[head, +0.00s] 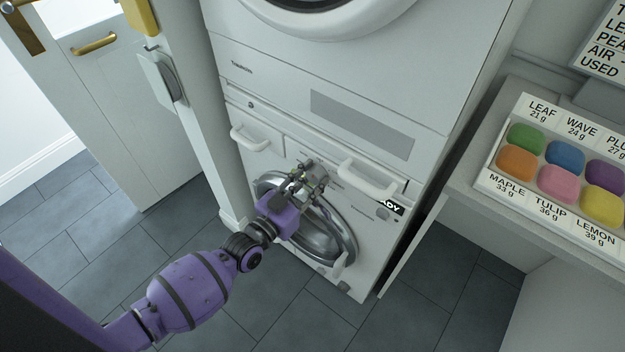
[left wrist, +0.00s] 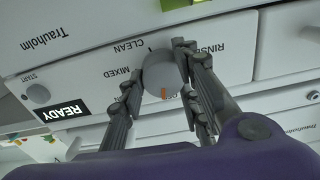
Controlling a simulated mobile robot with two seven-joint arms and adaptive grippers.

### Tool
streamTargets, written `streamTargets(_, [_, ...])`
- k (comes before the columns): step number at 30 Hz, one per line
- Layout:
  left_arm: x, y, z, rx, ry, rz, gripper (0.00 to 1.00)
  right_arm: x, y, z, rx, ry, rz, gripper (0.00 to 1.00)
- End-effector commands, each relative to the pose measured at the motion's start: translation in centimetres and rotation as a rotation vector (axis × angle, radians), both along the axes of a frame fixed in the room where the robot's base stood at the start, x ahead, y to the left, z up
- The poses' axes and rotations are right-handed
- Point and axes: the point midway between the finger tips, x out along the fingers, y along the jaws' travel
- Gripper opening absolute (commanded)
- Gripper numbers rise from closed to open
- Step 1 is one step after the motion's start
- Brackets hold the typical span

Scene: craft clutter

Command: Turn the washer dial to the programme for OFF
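The washer's dial (left wrist: 160,72) is a round grey knob on the white panel in the left wrist view. Its orange mark points down in that picture, beside a label partly hidden by the dial and a finger. CLEAN, MIXED and RINSE labels show around it. My left gripper (left wrist: 159,62) has a finger on each side of the dial, seemingly touching it. In the head view, my left gripper (head: 314,176) is at the control panel of the washer (head: 378,240) and hides the dial. My right gripper is not in view.
A black READY display (left wrist: 62,110) and START button (left wrist: 38,94) are beside the dial. White pull handles (head: 368,180) stick out from the panel. The round glass door (head: 335,238) is below. A shelf with a tray of coloured blocks (head: 515,183) is at right.

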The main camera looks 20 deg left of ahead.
Motion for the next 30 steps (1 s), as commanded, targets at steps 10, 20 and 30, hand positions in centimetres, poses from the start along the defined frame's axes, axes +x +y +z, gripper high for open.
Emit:
streamTargets(10, [-0.09, -0.30, 0.12, -0.132, 0.047, -0.005, 0.05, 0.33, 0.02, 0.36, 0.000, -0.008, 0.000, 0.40])
streamTargets(20, [-0.09, -0.37, 0.22, -0.248, 0.088, -0.006, 0.05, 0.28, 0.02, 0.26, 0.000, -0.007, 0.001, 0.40])
streamTargets(30, [-0.07, -0.30, 0.21, -0.246, 0.088, -0.005, 0.46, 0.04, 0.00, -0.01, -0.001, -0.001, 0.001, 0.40])
